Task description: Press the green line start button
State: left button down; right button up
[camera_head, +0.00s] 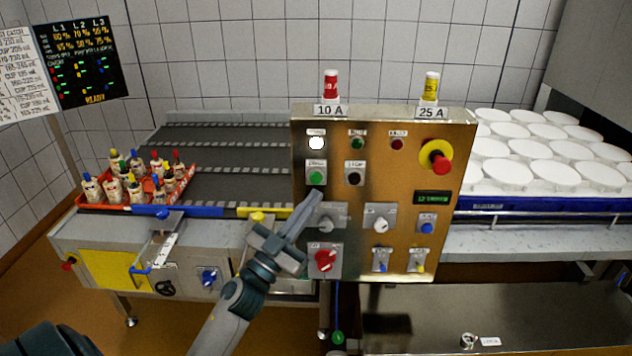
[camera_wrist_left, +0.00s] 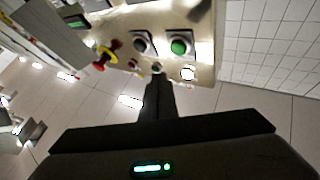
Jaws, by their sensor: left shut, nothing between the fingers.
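The green start button (camera_head: 316,178) sits in a square plate at the left of the brass control panel (camera_head: 450,150), below a lit white lamp (camera_head: 316,143). It also shows whole in the left wrist view (camera_wrist_left: 180,47), beside the black button (camera_wrist_left: 140,43). My left gripper (camera_head: 316,198) is shut and empty, its tips just below the green button in the head view. In the left wrist view its fingers (camera_wrist_left: 158,80) point toward the panel, and the button face is uncovered. I cannot tell how far the tips are from the panel. My right gripper is not in view.
The panel also carries a black stop button (camera_head: 354,179), a red emergency knob (camera_head: 439,160) on yellow, a red rotary switch (camera_head: 325,260) and other knobs. A conveyor (camera_head: 220,160) with a red crate of bottles (camera_head: 117,207) lies left. White moulds (camera_head: 540,175) stand right.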

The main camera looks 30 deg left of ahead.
aim_at(316, 177)
pick_arm(q)
jog(key=shift+w+a, duration=0.45)
jog(key=shift+w, duration=0.3)
jog(key=shift+w+a, duration=0.45)
jog(key=shift+w, duration=0.25)
